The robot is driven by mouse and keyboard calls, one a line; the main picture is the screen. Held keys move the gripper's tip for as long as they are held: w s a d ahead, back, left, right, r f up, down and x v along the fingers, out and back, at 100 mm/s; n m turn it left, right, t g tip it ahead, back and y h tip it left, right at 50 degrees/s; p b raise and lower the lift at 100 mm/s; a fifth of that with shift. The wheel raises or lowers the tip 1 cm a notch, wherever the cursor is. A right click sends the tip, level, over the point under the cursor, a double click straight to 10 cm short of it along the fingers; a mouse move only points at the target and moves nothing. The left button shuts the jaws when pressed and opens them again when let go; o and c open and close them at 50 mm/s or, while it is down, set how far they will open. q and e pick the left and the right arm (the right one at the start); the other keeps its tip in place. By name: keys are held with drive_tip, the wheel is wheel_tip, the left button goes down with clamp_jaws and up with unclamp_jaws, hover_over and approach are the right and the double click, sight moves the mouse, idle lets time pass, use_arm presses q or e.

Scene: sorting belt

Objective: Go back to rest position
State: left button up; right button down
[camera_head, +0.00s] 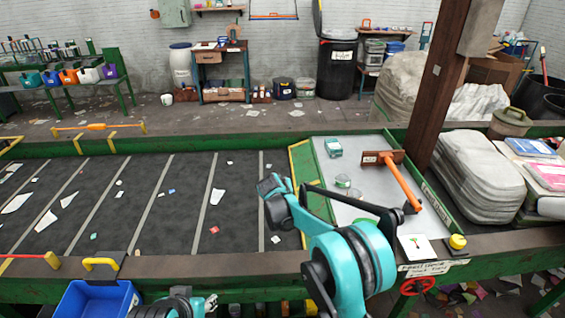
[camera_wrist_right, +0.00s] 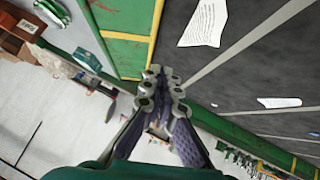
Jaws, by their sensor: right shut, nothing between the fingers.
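My right gripper (camera_wrist_right: 163,85) shows in the right wrist view with its dark fingers together and nothing between them. It is seen against the belt's yellow and green edge. In the head view my teal right arm reaches up from the bottom middle, over the near frame and the belt's right end; I cannot make out its fingertips there. At the bottom edge of the head view, right of the blue bin, a small part of my left arm and gripper (camera_head: 208,303) shows, mostly cut off by the frame. Whether its fingers are open cannot be told.
The dark belt (camera_head: 139,211) carries scattered scraps. A grey metal tray surface (camera_head: 335,169) at its right end holds a green tin (camera_head: 333,147), a glass jar and an orange-handled tool (camera_head: 400,183). A blue bin (camera_head: 97,301) stands at the front left. A brown post (camera_head: 437,100) rises behind.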

drive_tip(key=s+d+r+g, duration=0.1)
drive_tip(key=s+d+r, duration=0.25)
drive_tip(key=s, duration=0.35)
drive_tip(key=s+d+r+m, duration=0.1)
drive_tip(key=s+d+r, duration=0.25)
drive_tip(key=s, duration=0.25)
drive_tip(key=s+d+r+g, duration=0.1)
drive_tip(key=s+d+r, duration=0.25)
drive_tip(key=s, duration=0.35)
drive_tip(key=s+d+f+y, duration=0.1)
drive_tip(key=s+d+f, duration=0.1)
drive_tip(key=s, duration=1)
drive_tip(key=s+d+f+y+b, duration=0.1)
drive_tip(key=s+f, duration=0.2)
drive_tip(key=s, duration=1)
drive_tip(key=shift+d+f+m, duration=0.2)
drive_tip(key=shift+d+m, duration=0.15)
drive_tip(key=shift+m, duration=0.05)
